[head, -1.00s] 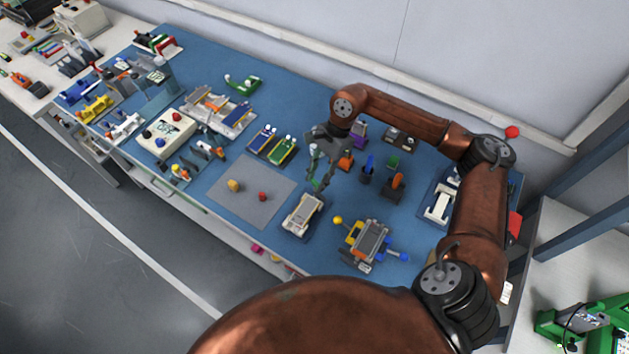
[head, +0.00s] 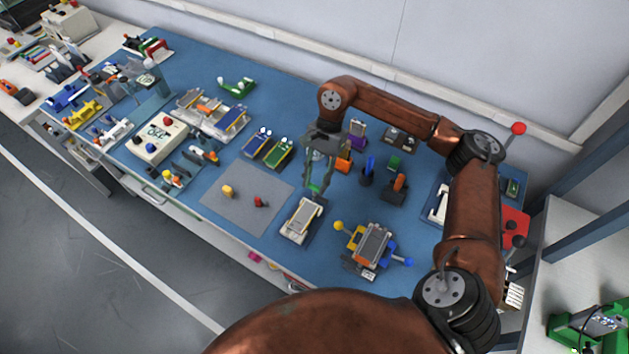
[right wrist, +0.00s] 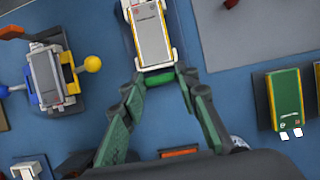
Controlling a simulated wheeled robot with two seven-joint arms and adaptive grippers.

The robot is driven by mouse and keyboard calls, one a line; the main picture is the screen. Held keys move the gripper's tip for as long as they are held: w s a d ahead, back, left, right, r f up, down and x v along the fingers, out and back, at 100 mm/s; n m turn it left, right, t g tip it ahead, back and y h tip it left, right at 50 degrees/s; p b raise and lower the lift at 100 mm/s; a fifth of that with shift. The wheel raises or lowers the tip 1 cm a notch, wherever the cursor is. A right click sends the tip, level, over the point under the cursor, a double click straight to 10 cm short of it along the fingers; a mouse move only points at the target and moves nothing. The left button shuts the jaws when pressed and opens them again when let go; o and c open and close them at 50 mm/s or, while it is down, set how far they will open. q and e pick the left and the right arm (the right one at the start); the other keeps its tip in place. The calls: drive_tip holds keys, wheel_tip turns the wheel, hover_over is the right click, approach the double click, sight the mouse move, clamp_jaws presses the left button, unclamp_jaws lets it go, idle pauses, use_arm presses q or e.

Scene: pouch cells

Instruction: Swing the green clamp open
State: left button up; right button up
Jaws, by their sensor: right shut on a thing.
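The green clamp (right wrist: 160,80) shows in the right wrist view as a short green bar across the near end of a white holder (right wrist: 137,45). A grey pouch cell (right wrist: 151,25) lies flat in this holder. My right gripper (right wrist: 162,88) is shut on the green bar, with one finger at each end of it. In the head view my right gripper (head: 317,187) points down at the far end of the same holder (head: 290,233), where a bit of green shows between its fingers. My left gripper is not in view.
A fixture with yellow and blue knobs (head: 372,245) stands right of the holder. Blue and green cells (head: 278,152) lie to the left, and a grey mat (head: 230,212) with small yellow and red pieces. Orange and blue upright tools (head: 367,170) stand close behind the gripper.

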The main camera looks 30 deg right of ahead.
drive_tip(key=shift+s, duration=0.1)
drive_tip(key=o, duration=1.1)
drive_tip(key=shift+o, duration=0.2)
drive_tip(key=v, duration=1.2)
drive_tip(key=shift+a, duration=0.2)
